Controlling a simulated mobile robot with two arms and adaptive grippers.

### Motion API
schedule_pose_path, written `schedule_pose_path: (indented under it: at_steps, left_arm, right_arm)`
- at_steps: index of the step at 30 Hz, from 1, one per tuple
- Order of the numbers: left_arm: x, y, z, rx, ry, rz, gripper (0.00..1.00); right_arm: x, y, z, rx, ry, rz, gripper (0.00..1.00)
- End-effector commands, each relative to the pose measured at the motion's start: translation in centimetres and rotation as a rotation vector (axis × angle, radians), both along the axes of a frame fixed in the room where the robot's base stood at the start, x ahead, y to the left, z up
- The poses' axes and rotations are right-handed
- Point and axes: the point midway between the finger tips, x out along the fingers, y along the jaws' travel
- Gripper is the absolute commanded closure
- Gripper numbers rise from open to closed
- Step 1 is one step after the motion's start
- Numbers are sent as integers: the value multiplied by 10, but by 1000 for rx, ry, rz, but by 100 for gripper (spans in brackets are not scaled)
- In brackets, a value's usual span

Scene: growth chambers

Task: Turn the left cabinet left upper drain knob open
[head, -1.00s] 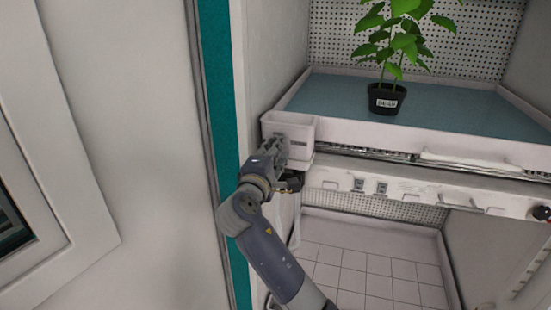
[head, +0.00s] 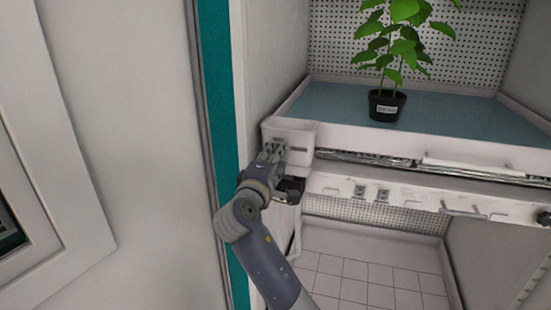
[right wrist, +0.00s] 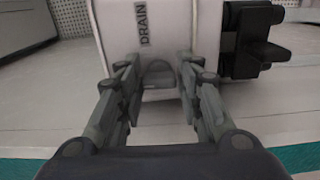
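A pale drain box (head: 288,135) is mounted at the left front corner of the tray; in the right wrist view its white body (right wrist: 115,28) carries the word DRAIN. A black valve knob (right wrist: 252,42) sits on its right side in that view, and a dark part (head: 292,188) shows below the box in the head view. My right gripper (head: 274,148) is in front of the box. In the right wrist view my right gripper (right wrist: 158,68) has its fingers apart, with a small grey rounded part of the box between them. The black knob is outside the fingers, to their right. My left gripper is not in view.
A potted plant (head: 386,105) stands on the blue-grey tray (head: 330,95). A white rail (head: 420,190) with small fittings runs below it, with another dark knob (head: 543,217) at the far right. The teal-edged side wall (head: 222,120) is close left of my arm.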

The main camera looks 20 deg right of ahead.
Motion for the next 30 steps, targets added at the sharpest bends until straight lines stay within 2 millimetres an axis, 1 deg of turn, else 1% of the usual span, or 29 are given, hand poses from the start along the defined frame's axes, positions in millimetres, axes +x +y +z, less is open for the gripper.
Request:
schedule_pose_path:
  at_steps: [10,13,17,21,24,27,30]
  left_arm:
    - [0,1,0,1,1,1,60]
    - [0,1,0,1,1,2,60]
    - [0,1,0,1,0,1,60]
    - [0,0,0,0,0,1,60]
    - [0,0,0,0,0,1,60]
    - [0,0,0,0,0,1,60]
    - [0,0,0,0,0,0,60]
  right_arm:
    - [0,0,1,-1,0,0,51]
    - [-4,3,0,-1,0,1,51]
    - [-19,14,-1,1,0,3,51]
    - [-39,28,-1,1,1,3,51]
    - [-51,35,-1,1,1,1,51]
    - [-59,40,-1,0,1,1,51]
    - [-62,42,0,-1,1,1,51]
